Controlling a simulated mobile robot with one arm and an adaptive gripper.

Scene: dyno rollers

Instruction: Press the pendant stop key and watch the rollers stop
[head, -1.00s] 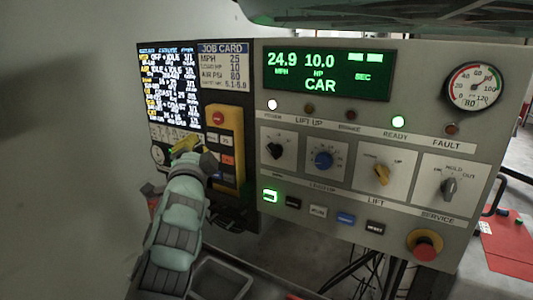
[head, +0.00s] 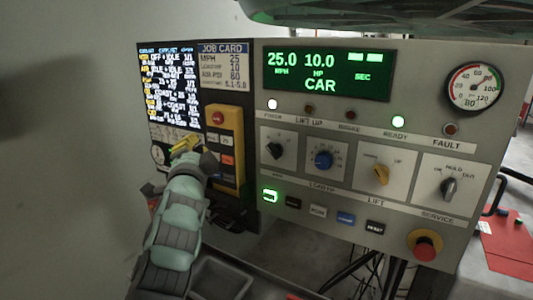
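The pendant (head: 238,125) is a yellow-orange box hanging upright left of the control panel. It has a red button near its top and small keys below, one of them orange-red (head: 227,160); my gripper partly covers its left side. My gripper (head: 186,143), with yellow fingertips, is at the pendant's left edge, in front of the lower screen. Whether it touches a key cannot be told, nor whether the fingers are open. The rollers cannot be made out.
The grey control panel (head: 400,150) holds knobs, lit lamps, a row of buttons and a red emergency stop (head: 424,246). A job card (head: 223,62) and a text screen (head: 169,85) are at left. A grey tray (head: 222,278) lies below. A pressure gauge (head: 473,87) is at right.

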